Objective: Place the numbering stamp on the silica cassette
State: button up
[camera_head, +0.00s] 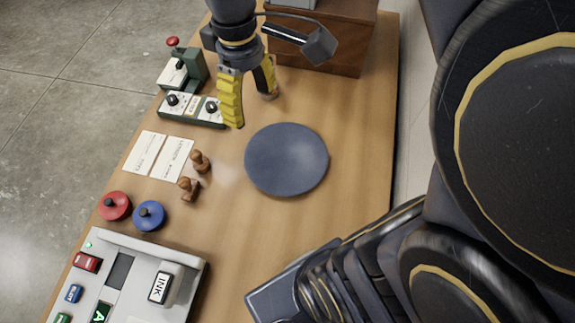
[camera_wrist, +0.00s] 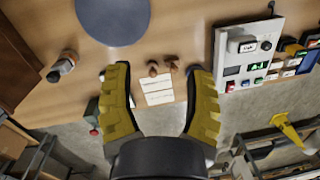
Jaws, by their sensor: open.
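My gripper (camera_head: 252,110) hangs above the far part of the wooden table, its yellow fingers apart with nothing between them. It also shows in the wrist view (camera_wrist: 160,70). Two small brown wooden-handled stamps (camera_head: 200,160) (camera_head: 188,188) stand beside white cards. They also show in the wrist view (camera_wrist: 153,68) (camera_wrist: 172,66). A small grey and orange object (camera_wrist: 61,67) is partly hidden behind a finger in the head view. A green device with a red knob (camera_head: 185,68) stands at the far left edge. I cannot tell which objects are the numbering stamp and the silica cassette.
A flat dark blue disc (camera_head: 286,159) lies mid-table. White cards (camera_head: 160,156), a green panel with knobs (camera_head: 192,109), red (camera_head: 115,206) and blue (camera_head: 149,215) round pieces and a grey console (camera_head: 190,262) line the left. A wooden box (camera_head: 345,45) stands at the back.

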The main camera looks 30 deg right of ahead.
jog(key=s+a+f+m, duration=0.1)
jog(key=s+m, duration=0.4)
jog(key=s, duration=0.8)
jog(key=shift+a+f+m, duration=0.3)
jog(key=shift+f+m, duration=0.1)
jog(key=shift+f, duration=0.15)
